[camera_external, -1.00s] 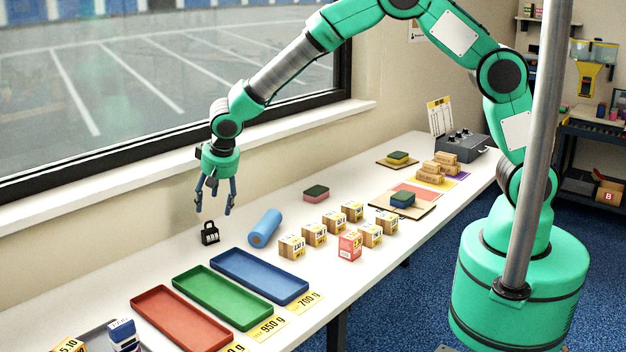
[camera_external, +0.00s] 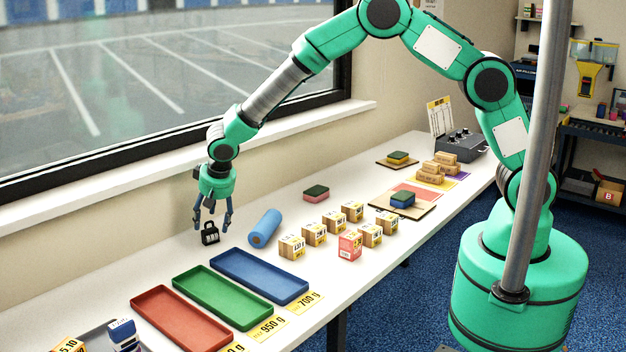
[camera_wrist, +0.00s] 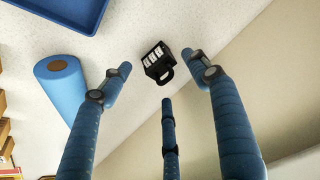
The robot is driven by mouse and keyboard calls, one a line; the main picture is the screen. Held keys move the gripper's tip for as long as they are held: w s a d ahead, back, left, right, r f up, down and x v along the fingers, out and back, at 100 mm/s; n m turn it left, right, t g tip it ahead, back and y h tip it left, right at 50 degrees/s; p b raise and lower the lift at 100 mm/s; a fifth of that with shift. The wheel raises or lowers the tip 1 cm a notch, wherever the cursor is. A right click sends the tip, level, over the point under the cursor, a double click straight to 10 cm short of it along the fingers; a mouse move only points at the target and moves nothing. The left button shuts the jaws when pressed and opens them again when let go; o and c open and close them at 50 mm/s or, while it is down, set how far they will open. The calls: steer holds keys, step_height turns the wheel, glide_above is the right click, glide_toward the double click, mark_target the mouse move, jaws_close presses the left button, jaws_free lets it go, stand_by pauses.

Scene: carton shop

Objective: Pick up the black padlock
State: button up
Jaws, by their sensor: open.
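The black padlock (camera_external: 210,234) stands on the white table near the wall, left of the blue roll. In the wrist view the padlock (camera_wrist: 158,61) shows a row of pale number dials and its shackle, and it lies ahead of the fingertips, between them. My gripper (camera_external: 212,222) is open, pointing down just above and around the padlock. Its three blue fingers are spread in the wrist view (camera_wrist: 163,82), with nothing held. Whether any finger touches the padlock cannot be told.
A blue foam roll (camera_external: 264,228) lies close to the right of the padlock. Blue (camera_external: 259,291), green (camera_external: 222,313) and red (camera_external: 180,332) trays lie in front. Several small cartons (camera_external: 292,247) stand further right. The wall and window sill (camera_external: 180,139) are behind.

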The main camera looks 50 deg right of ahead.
mark_target(210, 230)
steer(key=shift+b+x, duration=0.5)
steer(key=shift+x, duration=2.05)
steer(key=shift+c, duration=0.2)
steer(key=shift+w, duration=0.1)
jaws_close()
steer(key=shift+r, duration=0.1)
step_height(210, 230, up, 10)
steer(key=p, duration=0.1)
steer(key=shift+p, duration=0.35)
